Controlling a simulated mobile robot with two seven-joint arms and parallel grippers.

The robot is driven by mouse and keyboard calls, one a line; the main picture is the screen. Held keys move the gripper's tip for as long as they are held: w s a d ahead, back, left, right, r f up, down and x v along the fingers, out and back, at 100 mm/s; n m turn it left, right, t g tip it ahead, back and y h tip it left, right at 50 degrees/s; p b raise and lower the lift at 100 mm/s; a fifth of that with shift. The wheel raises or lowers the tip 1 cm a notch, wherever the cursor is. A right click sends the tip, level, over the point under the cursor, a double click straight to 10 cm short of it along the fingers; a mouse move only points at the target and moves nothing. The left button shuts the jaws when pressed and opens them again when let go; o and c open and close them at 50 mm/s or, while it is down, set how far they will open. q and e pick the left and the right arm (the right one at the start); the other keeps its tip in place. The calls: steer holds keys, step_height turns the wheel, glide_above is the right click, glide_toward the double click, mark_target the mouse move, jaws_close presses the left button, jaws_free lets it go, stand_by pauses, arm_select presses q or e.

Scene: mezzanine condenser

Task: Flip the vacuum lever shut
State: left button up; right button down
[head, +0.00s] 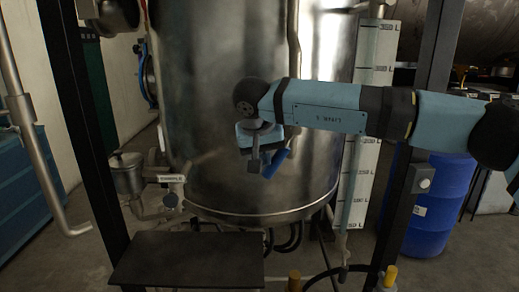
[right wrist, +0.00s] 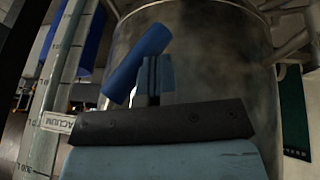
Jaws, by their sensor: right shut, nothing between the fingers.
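The vacuum lever has a blue handle (head: 273,163), which shows just below and right of my right gripper in front of the steel tank. In the right wrist view the blue handle (right wrist: 137,62) is tilted, its upper end leaning right. My right gripper (head: 254,163) is shut and empty, close beside the handle. Its fingers (right wrist: 154,78) overlap the handle's right edge in the right wrist view; I cannot tell whether they touch it. The lever's pivot is hidden behind the gripper. A label reading VACUUM (right wrist: 60,123) shows at the left. My left gripper is not in view.
The steel tank (head: 220,90) fills the middle behind the gripper. A level scale (head: 376,60) runs down its right side. Dark frame posts stand at both sides. A small pot with a labelled valve (head: 171,199) is at lower left. A dark plate (head: 190,261) lies in front.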

mark_target(277, 166)
steer(key=shift+d+f, duration=0.85)
steer(key=shift+d+f+h+p, duration=0.35)
steer(key=shift+d+h, duration=0.15)
steer(key=shift+h, duration=0.5)
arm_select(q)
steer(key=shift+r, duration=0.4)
arm_select(e)
steer(key=shift+d+f+n+h, duration=0.2)
steer(key=shift+d+n+h, duration=0.1)
steer(key=shift+d+h, duration=0.2)
steer(key=shift+a, duration=0.1)
steer(key=shift+s+a+r+p, duration=0.1)
steer(key=shift+s+a+p, duration=0.05)
steer(key=shift+a+p, duration=0.15)
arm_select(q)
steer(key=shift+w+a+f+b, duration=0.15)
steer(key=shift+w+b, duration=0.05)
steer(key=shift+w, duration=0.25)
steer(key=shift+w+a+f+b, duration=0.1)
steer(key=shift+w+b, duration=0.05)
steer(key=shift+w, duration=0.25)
arm_select(e)
steer(key=s+a+r, duration=0.2)
steer(key=a, duration=0.4)
steer(key=s+a+r, duration=0.1)
steer(key=s+a, duration=0.1)
steer(key=a, duration=0.3)
steer(key=shift+a+r, duration=0.35)
steer(key=shift+a, duration=0.05)
